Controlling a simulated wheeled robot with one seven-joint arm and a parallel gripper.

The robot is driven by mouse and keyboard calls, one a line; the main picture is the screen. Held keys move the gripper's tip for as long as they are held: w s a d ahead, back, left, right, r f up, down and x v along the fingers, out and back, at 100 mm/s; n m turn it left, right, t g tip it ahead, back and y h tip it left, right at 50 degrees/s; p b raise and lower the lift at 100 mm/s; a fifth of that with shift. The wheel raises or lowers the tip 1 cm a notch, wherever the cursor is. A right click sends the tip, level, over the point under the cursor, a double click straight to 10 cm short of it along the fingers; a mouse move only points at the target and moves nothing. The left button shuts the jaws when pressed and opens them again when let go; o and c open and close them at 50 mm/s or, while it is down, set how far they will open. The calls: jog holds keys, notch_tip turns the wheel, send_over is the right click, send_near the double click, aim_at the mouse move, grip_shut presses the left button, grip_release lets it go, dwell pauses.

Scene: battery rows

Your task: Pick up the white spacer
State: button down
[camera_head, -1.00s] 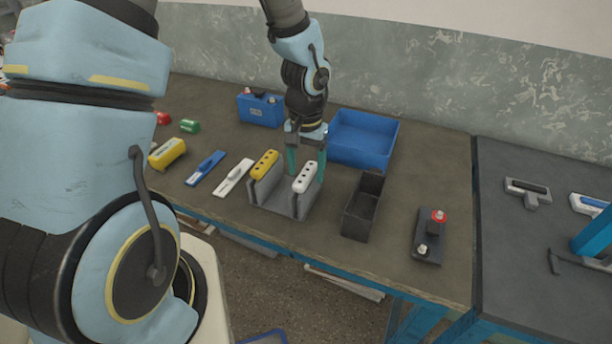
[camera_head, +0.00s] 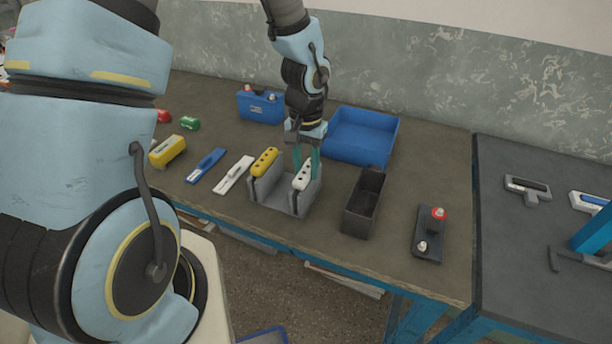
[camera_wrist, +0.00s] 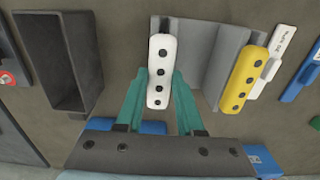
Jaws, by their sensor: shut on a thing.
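The white spacer (camera_head: 302,179), a rounded bar with a row of dark holes on top, sits at the right side of a grey U-shaped holder (camera_head: 279,204). It also shows in the wrist view (camera_wrist: 159,72), upright between my teal fingers. My gripper (camera_head: 305,165) is shut on the white spacer, one finger on each side, and the spacer is still at the holder. In the wrist view, my gripper (camera_wrist: 160,76) grips the spacer around its middle. The spacer's lower part is hidden.
A yellow spacer-like bar (camera_head: 265,162) stands on the holder's left side. A black open box (camera_head: 349,219) is to the right, a blue tray (camera_head: 364,158) behind. Flat white (camera_head: 233,174) and blue (camera_head: 206,166) pieces lie left.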

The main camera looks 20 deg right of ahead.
dwell(0.3)
notch_tip(320, 180, up, 18)
jog(key=p, duration=0.5)
jog(key=shift+f, duration=0.2)
dwell(1.1)
